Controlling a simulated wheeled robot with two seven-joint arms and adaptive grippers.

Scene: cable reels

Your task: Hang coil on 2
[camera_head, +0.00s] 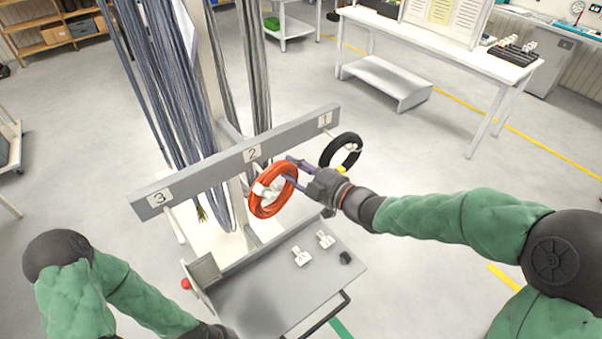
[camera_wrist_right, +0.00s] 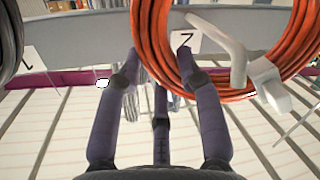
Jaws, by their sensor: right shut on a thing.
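The orange coil (camera_head: 267,197) is at the peg under label 2 (camera_head: 252,153) on the grey rail (camera_head: 180,187). My right gripper (camera_head: 290,172) is shut on the coil's near right side. In the right wrist view, the fingers (camera_wrist_right: 158,62) lie on either side of the orange strand (camera_wrist_right: 160,45). The pale peg (camera_wrist_right: 232,50) shows within the coil's opening, beside a white band (camera_wrist_right: 268,82) on the coil. I cannot tell whether the rail bears the coil's weight. The left arm runs down to the bottom edge; its gripper fingers are out of frame.
A black coil (camera_head: 341,151) hangs at label 1 (camera_head: 324,120), close to my right gripper. The position at label 3 (camera_head: 159,197) holds no coil. Long grey cables (camera_head: 165,80) hang behind the rail. A grey cart top (camera_head: 270,290) with small white parts lies below.

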